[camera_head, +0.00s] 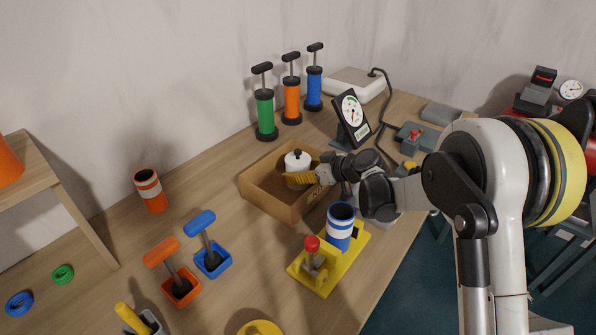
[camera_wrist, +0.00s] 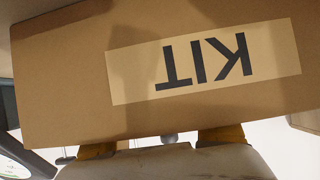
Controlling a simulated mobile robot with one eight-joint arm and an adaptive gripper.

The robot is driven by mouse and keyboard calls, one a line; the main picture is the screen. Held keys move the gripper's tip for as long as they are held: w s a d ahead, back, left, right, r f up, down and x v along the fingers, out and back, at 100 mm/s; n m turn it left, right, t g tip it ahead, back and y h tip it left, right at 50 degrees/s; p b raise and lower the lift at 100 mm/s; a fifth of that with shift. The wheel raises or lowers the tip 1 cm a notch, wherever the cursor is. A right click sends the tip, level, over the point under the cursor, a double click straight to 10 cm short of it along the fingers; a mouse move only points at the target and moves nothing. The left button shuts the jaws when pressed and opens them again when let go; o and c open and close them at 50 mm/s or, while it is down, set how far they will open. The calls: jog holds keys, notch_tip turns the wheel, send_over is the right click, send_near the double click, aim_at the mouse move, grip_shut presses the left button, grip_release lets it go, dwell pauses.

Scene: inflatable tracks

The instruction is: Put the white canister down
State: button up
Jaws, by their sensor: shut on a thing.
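The white canister (camera_head: 297,161) has a black knob on top and stands upright. My gripper (camera_head: 301,178) is shut on it, with ribbed yellow fingers across its lower side. Canister and fingers show within the outline of the open cardboard box (camera_head: 268,202); I cannot tell whether the canister touches the box floor. In the wrist view the box (camera_wrist: 60,80) fills the upper part, its KIT label upside down. The yellow fingertips (camera_wrist: 160,142) show below it, at a pale rounded surface that appears to be the canister (camera_wrist: 180,162). The canister's base is hidden.
Green (camera_head: 265,115), orange (camera_head: 291,102) and blue (camera_head: 314,90) pumps stand behind the box. A dial gauge (camera_head: 351,118) stands at the right. A yellow base (camera_head: 318,276) with a blue striped cup (camera_head: 340,227) stands in front. Free table lies left of the box.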

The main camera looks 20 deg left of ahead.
jog(key=o, duration=1.2)
jog(key=shift+f, duration=0.1)
jog(key=shift+r+p, duration=0.3)
jog(key=p+v, duration=0.3)
jog(key=v, duration=0.9)
jog(key=s+d+r+m+h, duration=0.35)
jog(key=s+d+r, duration=0.2)
jog(key=d, duration=0.25)
jog(key=s+d+r+m+t+h, duration=0.1)
jog(key=s+d+m+h, duration=0.1)
jog(key=s+d, duration=0.5)
jog(key=s+d+r+m+h, duration=0.1)
jog(key=s+d+m+h, duration=0.2)
jog(key=s+d, duration=0.4)
jog(key=s+d+r+m+t+h, duration=0.1)
jog(key=s+d+m+h, duration=0.2)
jog(key=s+d+m, duration=0.2)
jog(key=shift+s+d+r+t, duration=0.1)
jog(key=shift+s+d, duration=0.3)
jog(key=shift+s, duration=0.3)
jog(key=shift+s+d+t, duration=0.1)
jog(key=shift+s+d, duration=0.25)
jog(key=shift+s, duration=0.35)
jog(key=shift+s+d+r+t, duration=0.1)
jog(key=shift+s+d, duration=0.3)
jog(key=shift+s, duration=0.3)
